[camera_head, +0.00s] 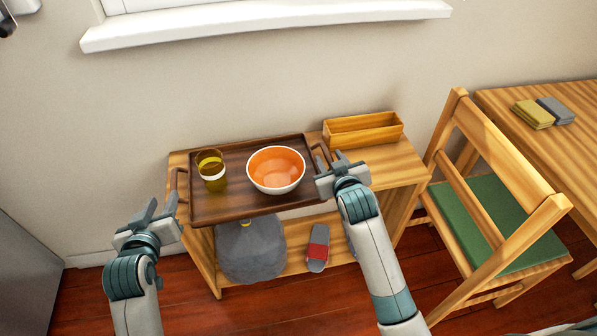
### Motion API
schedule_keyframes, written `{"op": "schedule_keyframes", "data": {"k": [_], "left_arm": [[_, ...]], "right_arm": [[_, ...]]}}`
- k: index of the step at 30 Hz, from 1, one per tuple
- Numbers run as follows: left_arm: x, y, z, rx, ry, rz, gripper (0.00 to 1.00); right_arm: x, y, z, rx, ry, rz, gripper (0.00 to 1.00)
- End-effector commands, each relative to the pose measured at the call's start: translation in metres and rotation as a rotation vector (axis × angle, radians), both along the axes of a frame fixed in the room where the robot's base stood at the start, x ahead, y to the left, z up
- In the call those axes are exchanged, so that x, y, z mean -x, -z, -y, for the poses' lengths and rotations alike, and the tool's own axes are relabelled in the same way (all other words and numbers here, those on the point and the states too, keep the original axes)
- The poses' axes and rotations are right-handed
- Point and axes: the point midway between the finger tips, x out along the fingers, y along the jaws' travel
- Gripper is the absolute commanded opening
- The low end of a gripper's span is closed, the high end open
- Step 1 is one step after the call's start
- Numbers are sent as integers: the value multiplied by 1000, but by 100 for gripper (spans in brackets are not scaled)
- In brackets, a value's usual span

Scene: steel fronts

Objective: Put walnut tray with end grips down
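The dark walnut tray (236,207) is level at the left part of a low wooden bench, its front edge near the bench's front edge. It looks to rest on the top; any small gap underneath is hidden. My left gripper (158,209) is open, just in front of the tray's left end grip (174,184). My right gripper (331,163) looks open at the right end grip (323,148), which it partly covers.
A wooden box (362,130) stands on the bench (398,165) right of the tray. A grey sack-like item (250,252) and a red-grey object (318,248) are on the lower shelf. A chair (495,200) and a table (560,95) with folded cloths (533,114) stand right.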

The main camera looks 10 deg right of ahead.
Motion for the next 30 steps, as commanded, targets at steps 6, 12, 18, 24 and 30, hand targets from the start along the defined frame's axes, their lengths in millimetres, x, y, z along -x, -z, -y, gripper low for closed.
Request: {"op": "schedule_keyframes", "data": {"k": [6,12,18,24,30], "left_arm": [[0,0,0,0,0,0,36],[0,0,0,0,0,0,36],[0,0,0,0,0,0,36],[0,0,0,0,0,0,36],[0,0,0,0,0,0,36]], "right_arm": [[23,-8,-1,0,0,0,36],[43,-16,-2,1,0,0,36],[63,-25,-3,1,0,0,36],[77,-31,-3,1,0,0,36],[82,-33,-4,1,0,0,36]]}}
